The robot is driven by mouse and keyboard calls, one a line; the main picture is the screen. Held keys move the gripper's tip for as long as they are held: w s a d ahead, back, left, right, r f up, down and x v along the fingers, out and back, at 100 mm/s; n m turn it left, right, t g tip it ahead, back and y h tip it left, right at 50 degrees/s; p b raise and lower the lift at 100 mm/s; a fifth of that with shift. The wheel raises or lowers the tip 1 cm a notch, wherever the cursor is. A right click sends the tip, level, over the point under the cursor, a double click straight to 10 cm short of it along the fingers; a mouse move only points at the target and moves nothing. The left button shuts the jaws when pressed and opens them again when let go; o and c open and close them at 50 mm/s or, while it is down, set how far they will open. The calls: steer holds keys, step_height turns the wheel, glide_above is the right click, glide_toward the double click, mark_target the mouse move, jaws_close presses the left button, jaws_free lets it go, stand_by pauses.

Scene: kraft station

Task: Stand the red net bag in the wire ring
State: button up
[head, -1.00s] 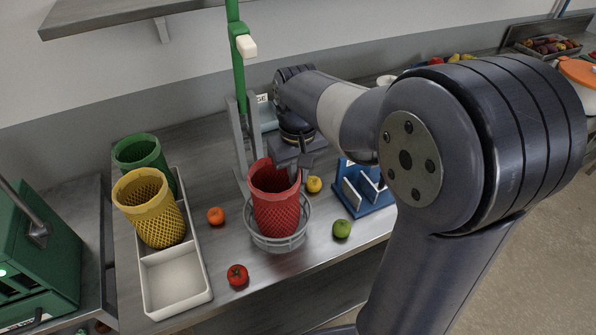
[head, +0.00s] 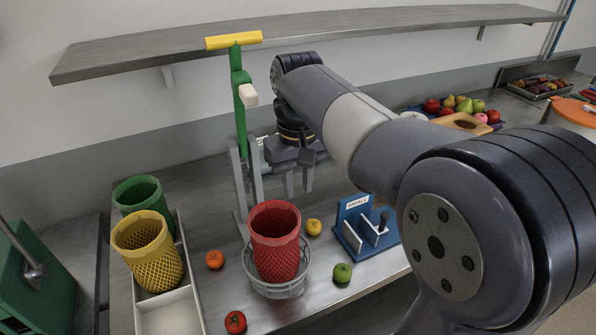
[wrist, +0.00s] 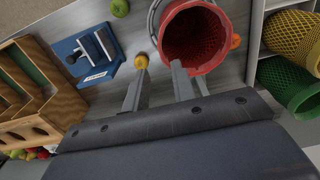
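The red net bag (head: 275,243) stands upright inside the grey wire ring (head: 279,284) on the metal bench. Its open mouth faces up. In the wrist view the red net bag (wrist: 194,40) shows at the top, with part of the wire ring (wrist: 154,18) beside it. My gripper (head: 298,190) is above and behind the bag, apart from it. In the wrist view my gripper's two fingers (wrist: 158,82) are spread with nothing between them.
Green (head: 138,195) and yellow (head: 148,252) net bags stand in a white divided tray (head: 170,312) at left. A green frame (head: 239,110) rises behind the ring. A blue holder (head: 366,232) stands at right. Tomato (head: 235,321), orange (head: 215,259), lime (head: 342,272) and lemon (head: 313,227) lie around the ring.

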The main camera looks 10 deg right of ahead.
mark_target(298, 226)
step_height(298, 226, up, 3)
steer(key=shift+f, duration=0.1)
steer(key=shift+f, duration=0.15)
step_height(298, 226, down, 13)
steer(key=shift+r, duration=1.15)
